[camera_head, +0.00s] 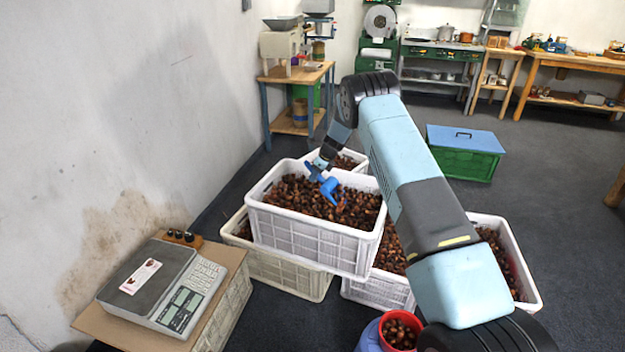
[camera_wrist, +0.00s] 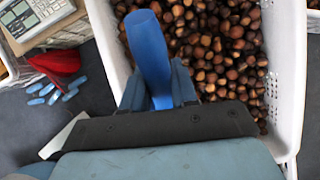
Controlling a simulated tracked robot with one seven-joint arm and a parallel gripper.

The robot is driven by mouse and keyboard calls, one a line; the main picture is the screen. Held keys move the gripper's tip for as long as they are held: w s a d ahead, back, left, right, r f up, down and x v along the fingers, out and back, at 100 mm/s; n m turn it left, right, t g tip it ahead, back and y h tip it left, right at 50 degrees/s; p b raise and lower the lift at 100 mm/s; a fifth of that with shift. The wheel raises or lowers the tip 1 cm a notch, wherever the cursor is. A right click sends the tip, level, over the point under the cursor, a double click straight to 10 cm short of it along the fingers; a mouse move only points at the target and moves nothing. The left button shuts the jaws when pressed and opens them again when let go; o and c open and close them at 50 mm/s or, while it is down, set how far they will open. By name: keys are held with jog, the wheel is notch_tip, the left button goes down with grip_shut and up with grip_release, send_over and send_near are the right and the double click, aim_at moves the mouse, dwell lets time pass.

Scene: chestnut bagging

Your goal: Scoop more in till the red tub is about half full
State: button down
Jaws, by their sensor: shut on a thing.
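My gripper (camera_head: 318,168) is shut on a blue scoop (camera_head: 330,188) over the upper white crate (camera_head: 310,238), which is full of brown chestnuts (camera_head: 300,195). In the wrist view the fingers of my gripper (camera_wrist: 156,95) clasp the scoop's blue handle (camera_wrist: 148,45). The scoop's bowl is low at the chestnuts; whether it holds any I cannot tell. The red tub (camera_head: 386,334) stands on the floor at the bottom of the head view, with chestnuts showing inside. The frame edge cuts it off, so its fill level is unclear.
A blue container (camera_head: 368,337) stands against the red tub. More crates of chestnuts (camera_head: 515,262) sit below and beside the upper crate. A scale (camera_head: 162,287) stands at left. In the wrist view a red item (camera_wrist: 55,64) and several blue pieces (camera_wrist: 65,90) lie beside the crate.

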jog(key=shift+s+d+r+t+y, duration=0.25)
jog(key=shift+d+r+y, duration=0.2)
jog(key=shift+d+r, duration=0.15)
jog(key=shift+s+d+r+t+y, duration=0.2)
jog(key=shift+s+d+r+y, duration=0.15)
jog(key=shift+d+r, duration=0.2)
jog(key=shift+s+d+r+t+y, duration=0.2)
jog(key=shift+d+r+t+y, duration=0.05)
jog(key=shift+d+r+y, duration=0.3)
jog(key=shift+s+d+r+t+y, duration=0.3)
jog(key=shift+s+d+r+y, duration=0.2)
jog(key=shift+d, duration=0.1)
jog(key=shift+s+d+r+t+y, duration=0.35)
jog(key=shift+d+r+y, duration=0.1)
jog(key=shift+d, duration=0.15)
jog(key=shift+f, duration=0.1)
